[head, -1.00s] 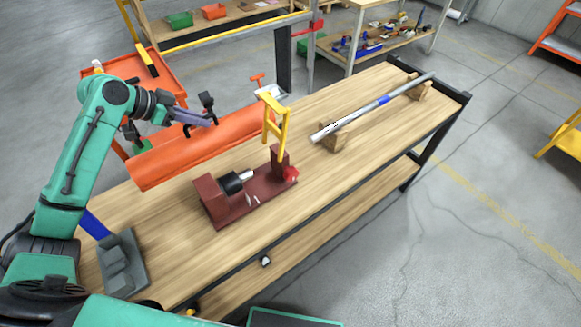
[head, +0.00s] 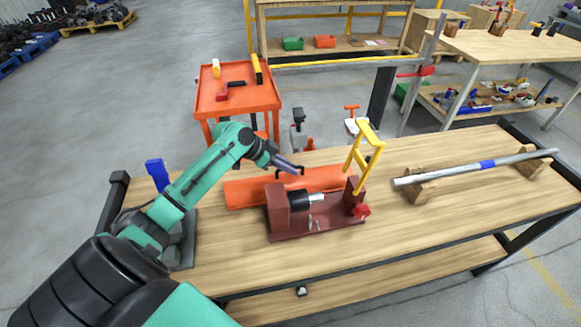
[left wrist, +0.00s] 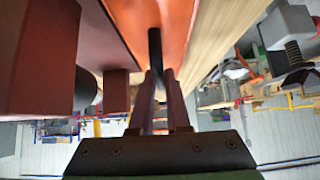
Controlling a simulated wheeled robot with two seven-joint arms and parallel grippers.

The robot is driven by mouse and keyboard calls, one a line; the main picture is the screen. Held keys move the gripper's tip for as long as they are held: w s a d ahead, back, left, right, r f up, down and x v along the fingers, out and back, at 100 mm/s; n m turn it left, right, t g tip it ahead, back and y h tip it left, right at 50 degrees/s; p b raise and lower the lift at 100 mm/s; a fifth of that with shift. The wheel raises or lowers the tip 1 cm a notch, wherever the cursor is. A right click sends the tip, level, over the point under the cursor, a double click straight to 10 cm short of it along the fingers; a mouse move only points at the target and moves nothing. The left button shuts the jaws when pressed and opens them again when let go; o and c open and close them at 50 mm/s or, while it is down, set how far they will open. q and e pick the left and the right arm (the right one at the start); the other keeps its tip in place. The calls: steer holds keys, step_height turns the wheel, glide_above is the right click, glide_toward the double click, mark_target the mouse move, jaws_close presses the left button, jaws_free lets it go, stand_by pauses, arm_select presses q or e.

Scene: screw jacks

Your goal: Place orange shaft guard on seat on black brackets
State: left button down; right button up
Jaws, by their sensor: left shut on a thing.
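The orange shaft guard (head: 243,195) is a long trough-like piece behind the dark red fixture (head: 310,222) in the head view, and the fixture hides part of it. It also fills the top of the left wrist view (left wrist: 180,22). My left gripper (head: 296,170) is shut on the guard's black handle; in the left wrist view the handle (left wrist: 155,50) runs between its two fingers (left wrist: 160,85). I cannot tell whether the guard touches the wooden table. I cannot make out the black brackets. My right gripper is not in view.
A yellow frame (head: 362,160) stands upright at the fixture's right end. A steel shaft (head: 460,173) with a blue band rests on wooden V-blocks (head: 418,192) at the right. A grey stand (head: 180,245) is at the left. The table's front strip (head: 400,240) is clear.

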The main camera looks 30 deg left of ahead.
arm_select(q)
steer(key=shift+w+f, duration=0.1)
steer(key=c, duration=0.9)
jaws_free()
steer(key=shift+f, duration=0.1)
